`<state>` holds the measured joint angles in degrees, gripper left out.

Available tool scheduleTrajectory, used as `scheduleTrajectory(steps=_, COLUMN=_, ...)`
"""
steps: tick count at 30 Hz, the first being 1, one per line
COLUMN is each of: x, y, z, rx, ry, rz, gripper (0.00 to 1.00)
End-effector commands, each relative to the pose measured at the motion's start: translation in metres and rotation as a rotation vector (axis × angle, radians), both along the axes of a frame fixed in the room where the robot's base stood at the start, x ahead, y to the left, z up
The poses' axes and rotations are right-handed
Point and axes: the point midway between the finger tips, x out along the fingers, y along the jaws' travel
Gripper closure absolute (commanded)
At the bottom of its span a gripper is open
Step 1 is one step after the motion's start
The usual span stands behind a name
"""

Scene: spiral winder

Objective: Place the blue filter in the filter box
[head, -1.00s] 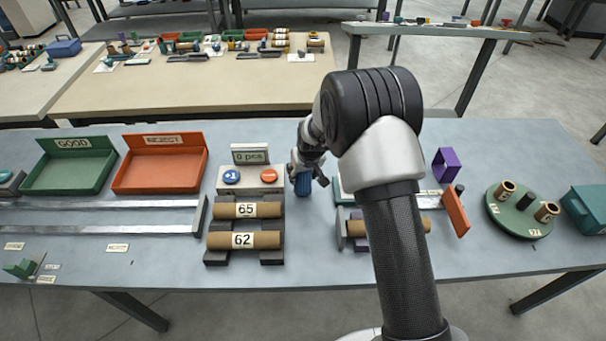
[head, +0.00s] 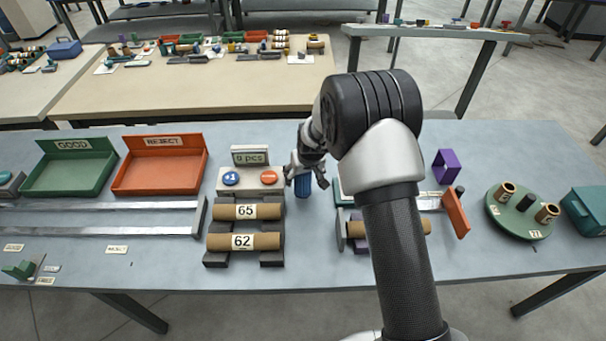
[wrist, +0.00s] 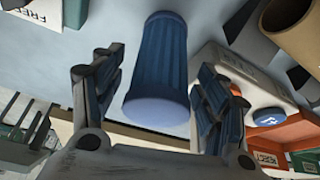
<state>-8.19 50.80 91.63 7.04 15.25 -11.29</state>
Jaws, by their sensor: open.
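The blue filter (head: 303,187) is a ribbed cylinder, seen just below my gripper on the bench, right of the counter panel. In the wrist view the filter (wrist: 158,70) shows with its smooth rounded end toward me. My gripper (head: 304,176) is open above it; in the wrist view its two fingers (wrist: 155,108) stand on either side of the filter's near end, with gaps visible. I cannot tell for sure which container is the filter box; a purple open frame-like box (head: 446,165) stands to the right, and a teal box (head: 585,208) at the far right.
The counter panel (head: 250,178) with blue and orange buttons and the cores marked 65 (head: 228,211) and 62 (head: 222,241) lie close on the left. Green (head: 70,178) and orange (head: 160,176) trays stand further left. A green turntable (head: 522,222) is at right.

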Motion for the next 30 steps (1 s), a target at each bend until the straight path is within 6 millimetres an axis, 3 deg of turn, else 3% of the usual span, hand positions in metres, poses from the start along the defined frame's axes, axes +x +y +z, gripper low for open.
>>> scheduleTrajectory(steps=5, x=-0.004, y=-0.001, z=0.018, rx=0.001, ry=-0.003, rz=0.000, gripper=0.32)
scheduleTrajectory(steps=18, x=-0.037, y=-0.009, z=0.099, rx=0.001, ry=-0.003, rz=-0.001, gripper=0.32)
scheduleTrajectory(steps=30, x=-0.048, y=-0.012, z=0.122, rx=0.001, ry=-0.003, rz=-0.004, gripper=0.32)
